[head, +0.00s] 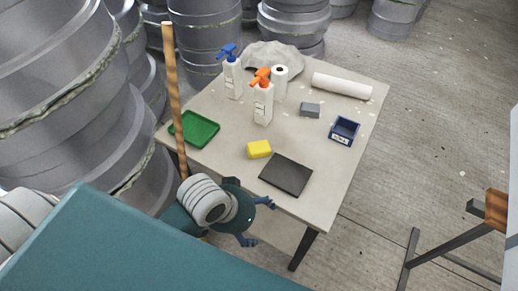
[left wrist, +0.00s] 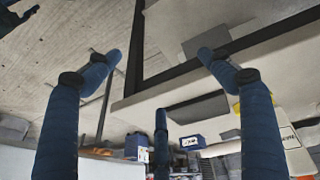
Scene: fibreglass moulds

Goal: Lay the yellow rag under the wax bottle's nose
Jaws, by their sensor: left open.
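The yellow rag (head: 259,149) is a small folded block on the table, left of the dark square mat. Two white bottles stand upright behind it: one with an orange spray head (head: 263,104), one with a blue head (head: 231,80). I cannot tell which holds wax. My left gripper (head: 259,221) is open and empty, at the table's near edge, in front of the dark mat and apart from the rag. In the left wrist view its spread fingers (left wrist: 159,57) hold nothing; a bit of yellow (left wrist: 237,106) shows beside one finger.
The table (head: 335,150) also bears a green tray (head: 194,129), the dark mat (head: 286,174), a blue bin (head: 344,131), a grey block (head: 310,110) and white rolls. A wooden pole (head: 172,95) stands at the left edge. Large grey moulds crowd the left and back.

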